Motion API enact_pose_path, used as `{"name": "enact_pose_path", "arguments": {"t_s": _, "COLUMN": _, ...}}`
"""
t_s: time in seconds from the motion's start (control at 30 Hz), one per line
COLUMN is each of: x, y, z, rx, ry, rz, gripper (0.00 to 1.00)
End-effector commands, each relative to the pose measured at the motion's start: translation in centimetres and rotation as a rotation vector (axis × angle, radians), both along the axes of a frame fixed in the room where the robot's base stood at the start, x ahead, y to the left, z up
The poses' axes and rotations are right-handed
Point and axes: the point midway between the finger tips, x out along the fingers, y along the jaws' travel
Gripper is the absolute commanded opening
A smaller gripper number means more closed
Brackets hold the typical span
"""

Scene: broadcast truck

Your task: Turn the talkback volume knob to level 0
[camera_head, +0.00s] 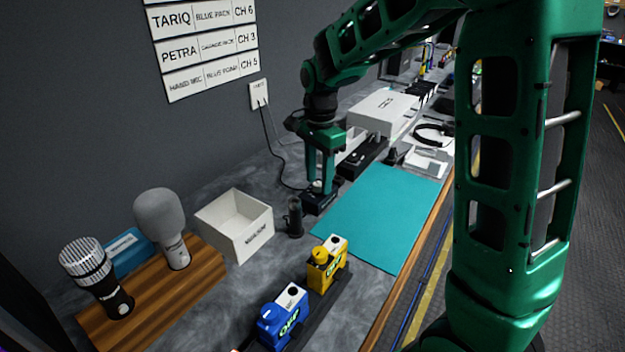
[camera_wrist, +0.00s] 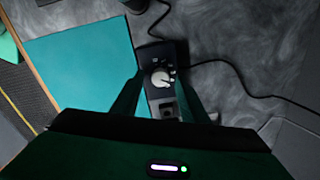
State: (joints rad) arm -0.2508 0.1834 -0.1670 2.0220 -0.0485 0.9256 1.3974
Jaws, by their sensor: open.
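The talkback box is a small black unit (camera_head: 318,203) on the grey worktop beside the teal mat, with a cable running from it. In the wrist view it carries a round pale volume knob (camera_wrist: 161,78). My gripper (camera_head: 322,186) reaches straight down over the box. In the wrist view its two green fingers (camera_wrist: 160,84) stand apart on either side of the knob. I cannot tell whether either finger touches the knob. Level marks on the box are too small to read. In the head view my fingers hide most of the knob.
A teal mat (camera_head: 372,214) lies right of the box. A black cylinder (camera_head: 295,216) and an open white box (camera_head: 240,228) stand nearer. Blue (camera_head: 284,318) and yellow (camera_head: 327,264) packs and two microphones are in front. A white case (camera_head: 382,112) lies behind my gripper.

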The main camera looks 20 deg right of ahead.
Motion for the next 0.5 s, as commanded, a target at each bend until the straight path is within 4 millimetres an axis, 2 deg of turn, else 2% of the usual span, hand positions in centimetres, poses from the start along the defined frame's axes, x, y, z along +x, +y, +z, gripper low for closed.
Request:
{"name": "enact_pose_path", "arguments": {"t_s": 0.37, "x": -0.02, "y": 0.02, "z": -0.54, "rx": 0.0, "ry": 0.0, "rz": 0.001, "gripper": 0.4}}
{"name": "enact_pose_path", "arguments": {"t_s": 0.5, "x": -0.02, "y": 0.03, "z": -0.52, "rx": 0.0, "ry": 0.0, "rz": 0.001, "gripper": 0.07}}
